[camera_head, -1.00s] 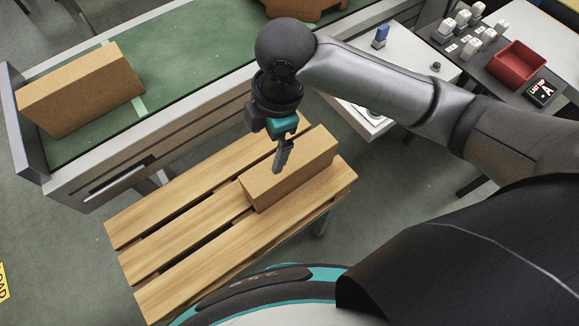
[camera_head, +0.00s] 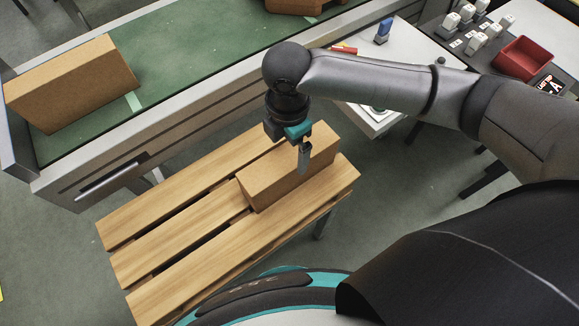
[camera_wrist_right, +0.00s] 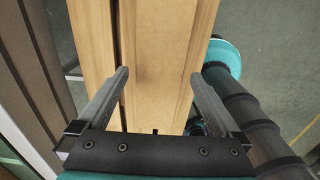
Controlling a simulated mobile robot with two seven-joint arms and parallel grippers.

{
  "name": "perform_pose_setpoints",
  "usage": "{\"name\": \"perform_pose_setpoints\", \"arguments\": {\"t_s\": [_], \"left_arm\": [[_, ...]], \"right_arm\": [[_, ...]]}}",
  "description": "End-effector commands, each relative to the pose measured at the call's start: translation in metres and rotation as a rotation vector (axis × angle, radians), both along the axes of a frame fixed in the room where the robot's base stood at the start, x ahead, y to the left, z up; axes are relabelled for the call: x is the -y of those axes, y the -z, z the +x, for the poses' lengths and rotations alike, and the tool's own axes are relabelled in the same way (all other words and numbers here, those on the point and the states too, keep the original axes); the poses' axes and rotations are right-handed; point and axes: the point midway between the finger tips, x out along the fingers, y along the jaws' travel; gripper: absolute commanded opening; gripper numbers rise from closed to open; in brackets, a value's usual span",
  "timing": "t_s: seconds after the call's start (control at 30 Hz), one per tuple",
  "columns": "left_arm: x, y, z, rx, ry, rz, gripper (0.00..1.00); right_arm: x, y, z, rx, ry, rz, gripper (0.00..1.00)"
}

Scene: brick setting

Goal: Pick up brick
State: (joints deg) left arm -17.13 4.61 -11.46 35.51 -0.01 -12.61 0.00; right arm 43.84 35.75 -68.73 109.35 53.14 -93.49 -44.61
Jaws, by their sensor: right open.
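A long tan brick (camera_head: 268,187) lies on the right part of a slatted wooden pallet table (camera_head: 180,238). My right gripper (camera_head: 304,173) points down in front of or over the right half of the brick; the exact gap cannot be told. In the right wrist view its two fingers (camera_wrist_right: 160,85) are wide apart with nothing held between them. My left gripper is not in view.
A green conveyor (camera_head: 190,60) with a metal side runs behind the table and carries another tan brick (camera_head: 75,85) at left. A white table (camera_head: 405,55) stands at back right, beside a red bin (camera_head: 522,58). The table's left part is clear.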

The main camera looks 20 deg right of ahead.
Motion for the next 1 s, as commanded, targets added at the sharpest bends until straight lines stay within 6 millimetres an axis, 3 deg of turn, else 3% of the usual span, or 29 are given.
{"name": "perform_pose_setpoints", "arguments": {"t_s": [0.17,0.4,0.67,1.0], "left_arm": [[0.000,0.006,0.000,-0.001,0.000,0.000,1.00],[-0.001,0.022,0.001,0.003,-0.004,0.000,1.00],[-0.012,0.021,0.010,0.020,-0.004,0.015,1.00],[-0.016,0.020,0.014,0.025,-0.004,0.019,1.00]], "right_arm": [[0.001,0.013,0.000,-0.001,0.000,0.000,1.00],[0.002,0.049,0.000,-0.001,0.000,0.000,1.00],[0.002,0.053,0.001,0.001,-0.001,-0.001,1.00],[0.002,0.052,0.001,0.001,-0.001,-0.001,0.63]]}}
